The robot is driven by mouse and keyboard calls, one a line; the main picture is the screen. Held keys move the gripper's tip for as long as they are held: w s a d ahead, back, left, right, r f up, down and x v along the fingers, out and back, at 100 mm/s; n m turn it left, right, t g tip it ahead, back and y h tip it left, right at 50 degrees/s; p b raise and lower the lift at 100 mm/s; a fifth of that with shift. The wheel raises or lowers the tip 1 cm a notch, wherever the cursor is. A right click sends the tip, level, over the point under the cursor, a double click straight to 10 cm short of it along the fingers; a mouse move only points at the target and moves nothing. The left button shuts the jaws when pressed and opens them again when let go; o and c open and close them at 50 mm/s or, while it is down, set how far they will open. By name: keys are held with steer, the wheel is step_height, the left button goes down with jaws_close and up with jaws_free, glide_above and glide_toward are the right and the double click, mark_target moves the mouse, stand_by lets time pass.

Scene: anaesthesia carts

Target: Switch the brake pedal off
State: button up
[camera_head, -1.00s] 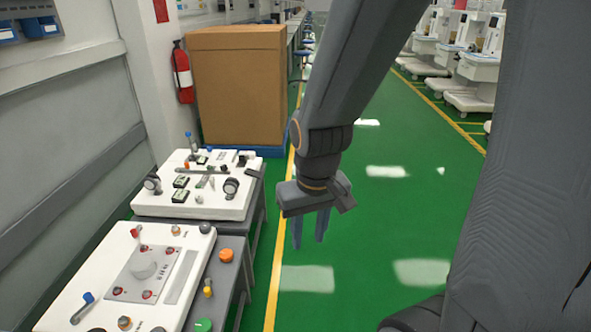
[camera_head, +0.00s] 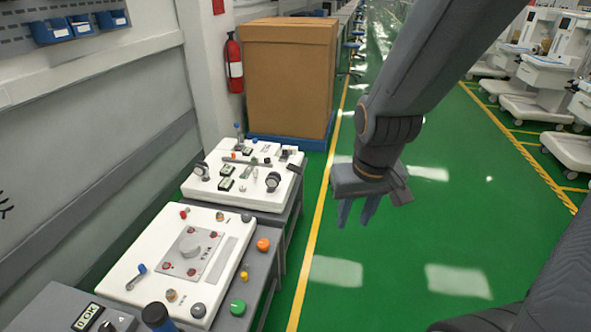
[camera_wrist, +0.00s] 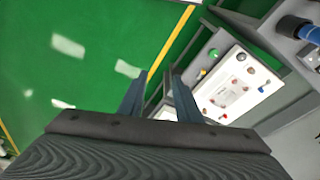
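My gripper (camera_head: 357,211) hangs in free air over the green floor, right of the control panels. Its two fingers point down and stand apart with nothing between them; they also show apart in the wrist view (camera_wrist: 157,92). I cannot make out a brake pedal in either view. White anaesthesia carts (camera_head: 545,75) stand on low wheeled bases at the upper right, too small to show pedal detail. The nearer white panel (camera_head: 150,255) has a blue-tipped lever (camera_head: 136,277), a round central dial and several knobs. It also shows in the wrist view (camera_wrist: 240,62).
A farther white panel (camera_head: 215,185) stands beyond the near one, and a grey panel (camera_head: 60,300) lies at the lower left. A large brown box (camera_head: 290,80) and a fire extinguisher (camera_head: 233,62) stand by the wall. The green aisle (camera_head: 400,270) is clear.

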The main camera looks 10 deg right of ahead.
steer(key=shift+f, duration=0.1)
steer(key=c, duration=0.3)
steer(key=shift+g, duration=0.5)
step_height(320, 180, down, 8)
steer(key=b, duration=0.7)
steer(key=shift+w, duration=0.1)
jaws_close()
